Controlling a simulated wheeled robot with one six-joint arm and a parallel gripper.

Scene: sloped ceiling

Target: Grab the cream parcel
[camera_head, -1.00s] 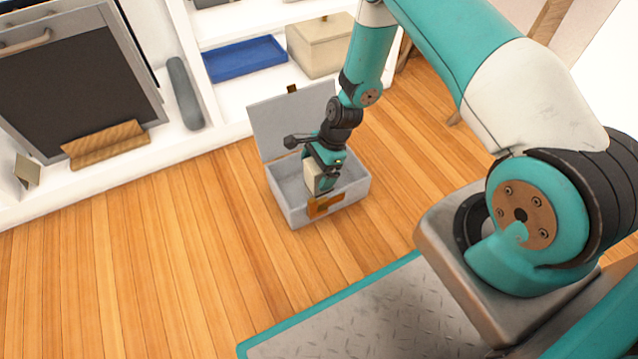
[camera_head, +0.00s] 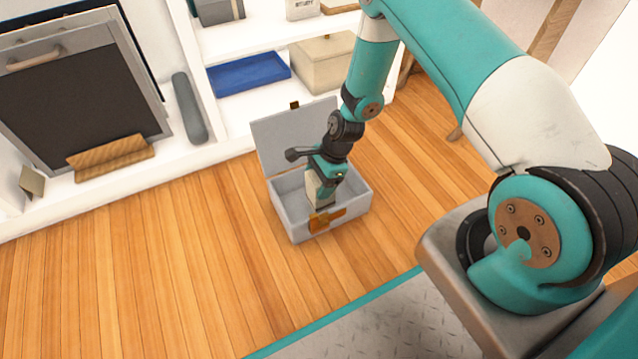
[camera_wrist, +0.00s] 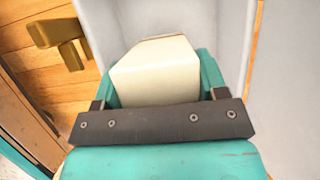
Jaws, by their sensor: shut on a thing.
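The cream parcel (camera_head: 318,190) is a small block at the end of my arm, inside or just over the open grey box (camera_head: 296,229). In the wrist view the cream parcel (camera_wrist: 157,72) sits between the two teal fingers of my gripper (camera_wrist: 160,85). My gripper (camera_head: 325,178) is shut on it in the head view and points down into the box. The parcel's lower end is partly hidden, so I cannot tell whether it touches the box floor.
The box's lid (camera_head: 294,135) stands open at the back, with an orange latch (camera_head: 326,220) at the front. Behind is a white shelf with a blue tray (camera_head: 249,73) and a beige box (camera_head: 322,62). Wooden floor (camera_head: 150,270) is clear to the left.

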